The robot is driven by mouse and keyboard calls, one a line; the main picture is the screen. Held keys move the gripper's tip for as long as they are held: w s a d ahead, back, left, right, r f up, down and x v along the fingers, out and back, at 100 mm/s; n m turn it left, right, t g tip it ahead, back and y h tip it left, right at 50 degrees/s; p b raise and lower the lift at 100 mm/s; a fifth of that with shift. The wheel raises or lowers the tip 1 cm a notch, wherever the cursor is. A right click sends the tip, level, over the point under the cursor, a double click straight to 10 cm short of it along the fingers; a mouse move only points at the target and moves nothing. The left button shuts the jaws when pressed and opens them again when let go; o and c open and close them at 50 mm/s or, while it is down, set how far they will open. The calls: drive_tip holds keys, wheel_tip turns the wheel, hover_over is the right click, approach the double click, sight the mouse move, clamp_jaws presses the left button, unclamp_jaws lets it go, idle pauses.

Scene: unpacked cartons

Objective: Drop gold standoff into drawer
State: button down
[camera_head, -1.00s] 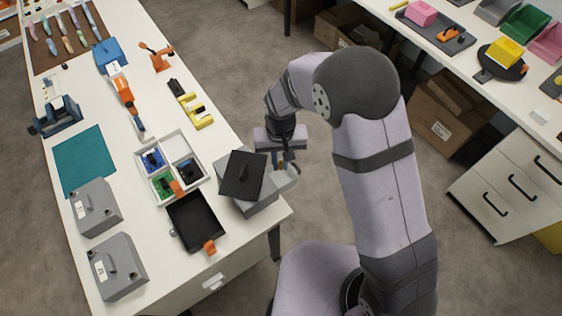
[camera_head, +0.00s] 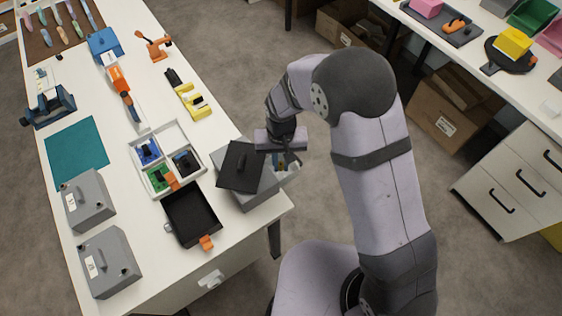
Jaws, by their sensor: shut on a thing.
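My gripper (camera_head: 282,160) points down over the right end of a grey box (camera_head: 250,193) with a black lid, at the right edge of the left table. A light grey part, which looks like the box's pulled-out drawer (camera_head: 293,163), shows beside and below my fingers. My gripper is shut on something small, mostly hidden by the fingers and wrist. It is probably the gold standoff, but I cannot make out its shape. I cannot tell whether the fingertips are inside the drawer or above it.
A white divided tray (camera_head: 171,126) with blue and green parts and a black open tray (camera_head: 193,217) stand left of the box. Two grey boxes (camera_head: 88,200) (camera_head: 110,262) stand further left. The table's right edge is close to my gripper; floor lies beyond.

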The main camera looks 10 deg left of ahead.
sight(282, 165)
drive_tip(key=c, duration=1.7)
unclamp_jaws()
drive_tip(key=shift+o, duration=0.2)
drive_tip(key=shift+r, duration=0.15)
drive_tip(key=shift+w+a+r, duration=0.15)
drive_tip(key=shift+r, duration=0.1)
drive_tip(key=shift+d+r+b, duration=0.15)
drive_tip(key=shift+r+b, duration=0.35)
drive_tip(key=shift+r, duration=1.2)
drive_tip(key=shift+d+r+b, duration=0.1)
drive_tip(key=shift+r+b, duration=0.4)
drive_tip(key=shift+r, duration=1.15)
